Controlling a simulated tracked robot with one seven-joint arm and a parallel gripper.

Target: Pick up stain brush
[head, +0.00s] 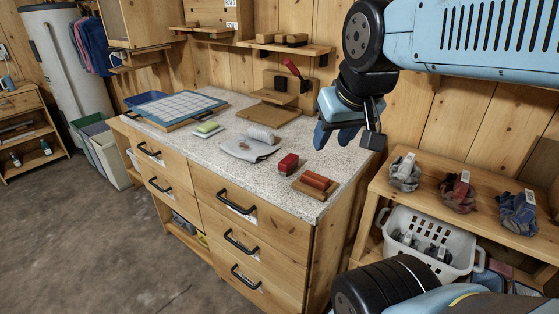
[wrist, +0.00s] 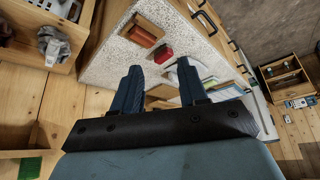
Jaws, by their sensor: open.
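My gripper (head: 346,138) is open and empty, above the right back part of the speckled countertop (head: 225,170). Its two blue fingers also show in the wrist view (wrist: 158,70). I cannot tell for sure which thing is the stain brush. A red-handled tool (head: 292,68) stands tilted in a wooden holder at the back wall, left of my gripper. A small red block-shaped item (head: 288,163) lies near the front of the counter, and in the wrist view (wrist: 164,55) it shows between the fingertips, farther off. A reddish-brown piece on a wooden block (head: 315,183) lies at the right corner.
A grey cloth (head: 246,150), a green-and-white sponge-like item (head: 208,129) and a gridded board (head: 178,107) lie on the counter. A right shelf holds several bundled gloves (head: 457,192), with a white basket (head: 428,238) below. A wooden wall shelf (head: 285,46) is behind.

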